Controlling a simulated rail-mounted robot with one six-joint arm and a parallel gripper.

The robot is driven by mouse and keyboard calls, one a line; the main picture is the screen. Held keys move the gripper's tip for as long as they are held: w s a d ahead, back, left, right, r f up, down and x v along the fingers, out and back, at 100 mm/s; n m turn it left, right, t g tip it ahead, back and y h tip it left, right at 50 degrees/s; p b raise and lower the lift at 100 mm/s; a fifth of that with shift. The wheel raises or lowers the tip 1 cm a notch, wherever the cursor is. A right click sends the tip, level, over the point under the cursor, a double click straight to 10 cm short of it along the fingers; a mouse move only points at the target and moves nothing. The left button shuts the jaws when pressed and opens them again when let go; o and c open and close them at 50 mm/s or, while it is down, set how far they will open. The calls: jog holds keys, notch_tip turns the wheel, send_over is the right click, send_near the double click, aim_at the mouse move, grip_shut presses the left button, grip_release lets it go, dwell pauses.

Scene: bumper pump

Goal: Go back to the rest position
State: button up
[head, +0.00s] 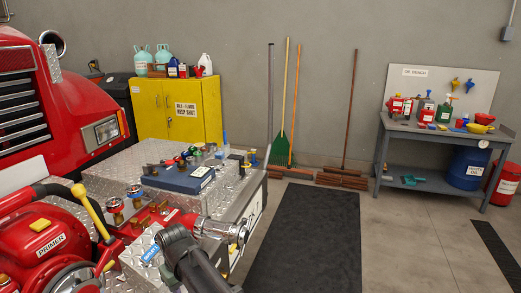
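A dark grey jointed shape (192,262) at the bottom centre looks like part of my arm, in front of the pump deck. I cannot make out my gripper or its fingers, so I see nothing held. The red pump marked "PRIMER" (45,243) is at the lower left, with a yellow-handled lever (90,212) beside it. A red and chrome outlet (218,228) points right, close to the grey shape; whether they touch is unclear.
The diamond-plate deck (125,165) carries valves (115,208) and a blue toolbox (180,178). A yellow cabinet (150,108) stands behind it. A black mat (308,240) lies on open floor. A workbench (430,134) stands right; brooms (350,125) lean on the wall.

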jog(key=s+d+m, duration=0.2)
jog(key=d+m, duration=0.3)
jog(key=d, duration=1.6)
jog(key=s+d+m, duration=0.3)
jog(key=d+m, duration=0.2)
jog(key=d, duration=1.6)
jog(key=shift+s, duration=0.25)
